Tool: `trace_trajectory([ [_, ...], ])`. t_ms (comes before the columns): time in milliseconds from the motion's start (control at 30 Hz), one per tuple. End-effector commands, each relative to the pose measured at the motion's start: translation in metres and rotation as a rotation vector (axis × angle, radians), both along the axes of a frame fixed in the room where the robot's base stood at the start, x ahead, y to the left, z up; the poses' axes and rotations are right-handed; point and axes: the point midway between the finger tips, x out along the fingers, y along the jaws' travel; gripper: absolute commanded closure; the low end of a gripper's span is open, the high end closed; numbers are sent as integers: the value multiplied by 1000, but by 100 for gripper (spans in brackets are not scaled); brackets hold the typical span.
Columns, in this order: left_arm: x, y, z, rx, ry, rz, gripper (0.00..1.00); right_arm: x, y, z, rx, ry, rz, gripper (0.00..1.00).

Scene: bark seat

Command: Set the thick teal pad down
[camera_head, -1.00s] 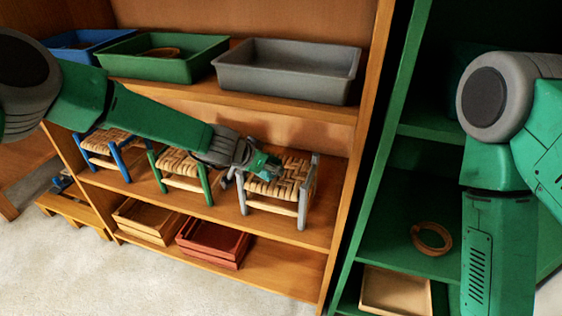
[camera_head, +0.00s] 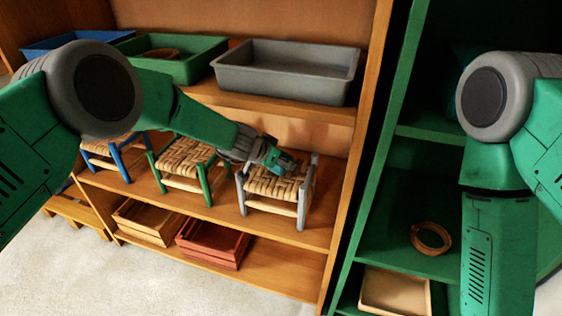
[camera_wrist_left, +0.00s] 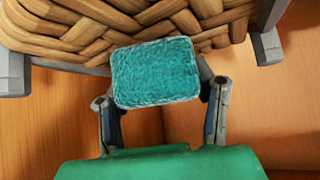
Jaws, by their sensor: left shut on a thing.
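The thick teal pad (camera_wrist_left: 155,73) is a rounded block with a fuzzy surface, held between the fingers of my left gripper (camera_wrist_left: 162,88). In the head view my left gripper (camera_head: 279,161) is over the woven seat of the grey stool (camera_head: 299,209). In the left wrist view the pad overlaps the near edge of the woven seat (camera_wrist_left: 215,18). I cannot tell whether the pad touches the seat. My right arm shows at the right of the head view, but its gripper is out of the picture.
A green stool (camera_head: 207,184) and a blue stool (camera_head: 118,158) stand left on the same shelf. Grey (camera_head: 285,92), green (camera_head: 200,68) and blue trays sit on the shelf above. A wooden crate (camera_head: 148,236) and a red crate (camera_head: 212,258) are below. A green shelf unit (camera_head: 375,150) stands right.

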Motion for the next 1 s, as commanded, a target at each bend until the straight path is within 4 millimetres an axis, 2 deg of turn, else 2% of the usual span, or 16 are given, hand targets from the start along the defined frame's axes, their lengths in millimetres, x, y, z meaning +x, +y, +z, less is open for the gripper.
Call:
trace_trajectory([
  [67, 0, 0, -1, 0, 0, 0, 70, 0, 0, -2, 0, 0, 0, 51],
  [100, 0, 0, -1, 1, 0, -1, 39, 0, 0, -1, 0, 0, 0, 51],
  [133, 0, 0, -1, 1, 0, -1, 29, 0, 0, -1, 0, 0, 0, 51],
  [500, 0, 0, 1, 1, 0, 1, 29, 0, 0, 1, 0, 0, 0, 51],
  [633, -5, 8, 6, 0, 4, 7, 29, 0, 0, 1, 0, 0, 0, 51],
  [1000, -43, 38, 58, -1, 0, 1, 29, 0, 0, 6, 0, 0, 0, 51],
])
